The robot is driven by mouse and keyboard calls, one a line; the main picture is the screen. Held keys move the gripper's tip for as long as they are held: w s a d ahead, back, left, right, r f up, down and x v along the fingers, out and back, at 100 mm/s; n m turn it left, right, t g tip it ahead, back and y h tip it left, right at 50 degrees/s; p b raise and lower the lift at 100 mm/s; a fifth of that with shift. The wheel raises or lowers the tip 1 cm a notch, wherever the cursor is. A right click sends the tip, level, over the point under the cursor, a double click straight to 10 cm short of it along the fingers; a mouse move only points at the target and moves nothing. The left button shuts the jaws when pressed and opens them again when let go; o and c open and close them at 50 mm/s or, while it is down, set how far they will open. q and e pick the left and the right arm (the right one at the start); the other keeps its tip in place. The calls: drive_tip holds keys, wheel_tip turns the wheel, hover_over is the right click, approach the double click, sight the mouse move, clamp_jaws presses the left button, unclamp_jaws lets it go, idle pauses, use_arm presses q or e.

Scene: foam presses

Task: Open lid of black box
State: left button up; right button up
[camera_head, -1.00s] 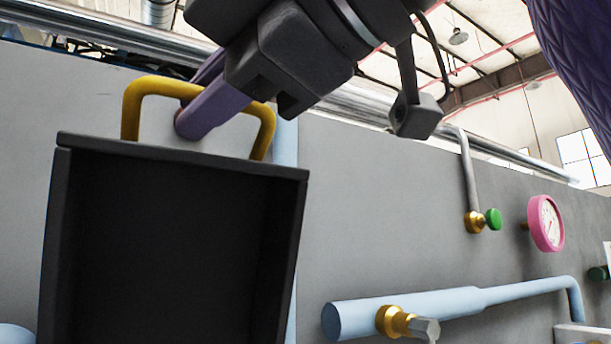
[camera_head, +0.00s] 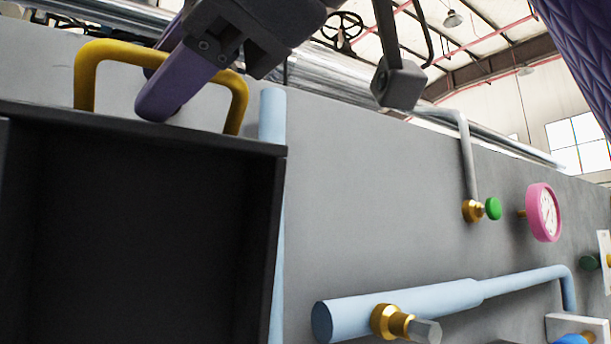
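The black box (camera_head: 276,235) fills the lower left, with a dark hollow face towards me; I cannot tell its lid from its body. A yellow handle (camera_head: 237,100) stands behind its top edge. My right gripper (camera_head: 156,90) comes down from above at the handle's crossbar. One purple finger is in front of the bar and the other shows behind it, with the fingers looking slightly apart. Whether they touch the bar is unclear. My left gripper is not in view.
A grey wall panel (camera_head: 380,200) stands behind the box. To the right are a light blue pipe (camera_head: 450,298) with a brass fitting, a pink gauge (camera_head: 543,212) and a green knob (camera_head: 493,208). The panel's middle is bare.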

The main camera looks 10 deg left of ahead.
drive_tip(key=b+v, duration=0.1)
drive_tip(key=v, duration=0.9)
